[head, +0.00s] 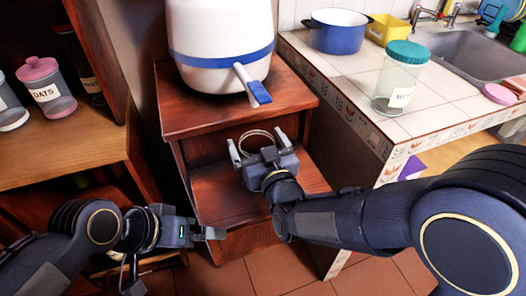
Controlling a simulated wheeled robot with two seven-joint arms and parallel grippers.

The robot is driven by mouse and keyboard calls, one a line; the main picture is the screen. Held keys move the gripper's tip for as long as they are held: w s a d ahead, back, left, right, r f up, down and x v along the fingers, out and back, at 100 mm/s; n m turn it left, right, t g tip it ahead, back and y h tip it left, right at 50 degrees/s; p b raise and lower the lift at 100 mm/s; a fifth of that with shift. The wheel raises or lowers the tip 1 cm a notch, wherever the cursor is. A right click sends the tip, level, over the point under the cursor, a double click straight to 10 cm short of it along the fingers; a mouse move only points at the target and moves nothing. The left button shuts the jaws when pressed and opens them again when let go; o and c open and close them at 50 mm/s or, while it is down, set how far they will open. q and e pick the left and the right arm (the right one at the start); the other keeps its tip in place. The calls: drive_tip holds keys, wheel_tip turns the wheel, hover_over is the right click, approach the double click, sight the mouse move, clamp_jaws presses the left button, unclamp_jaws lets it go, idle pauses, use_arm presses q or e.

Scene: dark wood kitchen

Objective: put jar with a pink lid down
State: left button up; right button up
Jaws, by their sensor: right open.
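A clear jar (58,104) with a pink lid (37,68) and an "OATS" label stands upright on the wooden shelf at the left. Neither gripper touches it. My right gripper (257,143) is open, over the lower wooden step in the middle. A thin pale ring shows between its fingers; I cannot tell what it belongs to. My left gripper (210,232) is low at the left, below the shelf and far from the jar; its jaw opening is not clear.
A white dispenser (215,45) with a blue band stands on the wooden cabinet (185,118). A teal-lidded jar (392,75) and a blue pot (338,38) stand on the tiled counter (345,75). A sink (465,55) is at right. The lower step (222,205) has bare room.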

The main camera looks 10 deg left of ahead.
drive_tip(key=v, duration=1.2)
drive_tip(key=shift+r, duration=0.1)
drive_tip(key=w+d+f+m+g+h, duration=0.1)
drive_tip(key=d+m+g, duration=0.1)
drive_tip(key=d, duration=0.4)
drive_tip(key=w+d+m+g+h, duration=0.1)
drive_tip(key=d+m+g+h, duration=0.15)
drive_tip(key=d, duration=0.45)
drive_tip(key=s+d+f+m+g+h, duration=0.1)
drive_tip(key=s+d+m+g, duration=0.1)
drive_tip(key=s+d, duration=0.5)
drive_tip(key=s+d+f+m+g+h, duration=0.1)
drive_tip(key=s+d+f+m+g, duration=0.1)
drive_tip(key=s+d, duration=0.5)
drive_tip(key=shift+f+g+h, duration=0.3)
drive_tip(key=shift+g+h, duration=0.05)
drive_tip(key=shift+g, duration=0.1)
